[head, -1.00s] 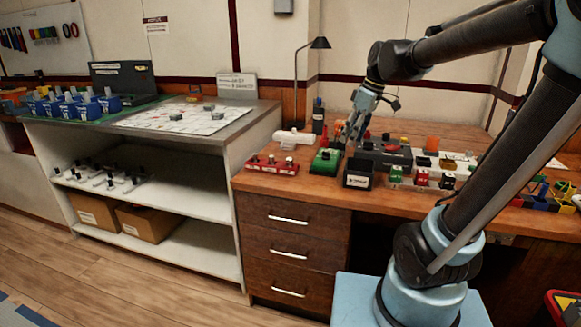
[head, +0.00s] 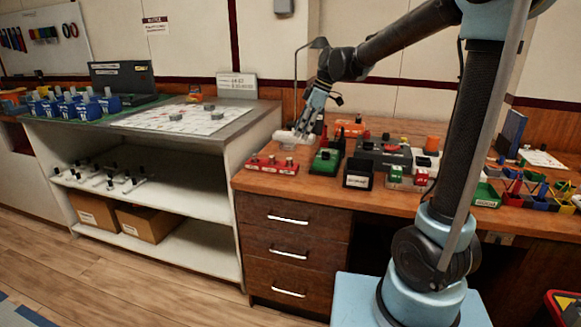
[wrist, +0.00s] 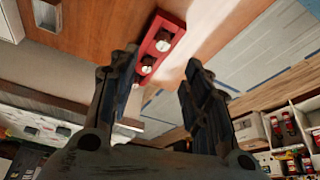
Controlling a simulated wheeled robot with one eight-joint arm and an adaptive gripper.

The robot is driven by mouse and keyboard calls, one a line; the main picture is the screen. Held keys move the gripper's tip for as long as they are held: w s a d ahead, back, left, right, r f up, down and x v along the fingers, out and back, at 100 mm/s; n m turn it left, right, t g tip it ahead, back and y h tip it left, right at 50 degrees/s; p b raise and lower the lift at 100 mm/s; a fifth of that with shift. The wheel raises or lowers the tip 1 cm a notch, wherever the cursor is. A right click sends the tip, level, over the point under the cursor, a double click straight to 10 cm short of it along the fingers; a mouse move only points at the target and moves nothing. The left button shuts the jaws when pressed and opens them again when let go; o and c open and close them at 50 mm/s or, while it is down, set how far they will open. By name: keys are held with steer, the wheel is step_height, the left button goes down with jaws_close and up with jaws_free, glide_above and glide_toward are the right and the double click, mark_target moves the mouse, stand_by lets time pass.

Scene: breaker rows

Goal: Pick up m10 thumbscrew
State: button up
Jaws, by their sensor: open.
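A red holder (head: 272,165) with several small dark-and-silver knobbed pieces stands at the left front edge of the wooden desk. In the wrist view the red holder (wrist: 166,24) shows beyond my fingers, with pale round tops on dark pieces. The pieces may be thumbscrews, but no size label is readable and I cannot tell which is the M10. My gripper (head: 304,134) is above the desk, behind and right of the red holder. Its two fingers are apart in the wrist view (wrist: 161,56), with nothing held between them.
A grey-topped workbench (head: 235,118) adjoins on the left.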

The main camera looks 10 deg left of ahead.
glide_toward(289, 164)
steer(key=shift+w+a+f, duration=0.7)
steer(key=shift+w+a, duration=0.05)
steer(key=shift+d+x, duration=0.2)
steer(key=shift+x, duration=2.55)
steer(key=shift+s, duration=0.15)
jaws_close()
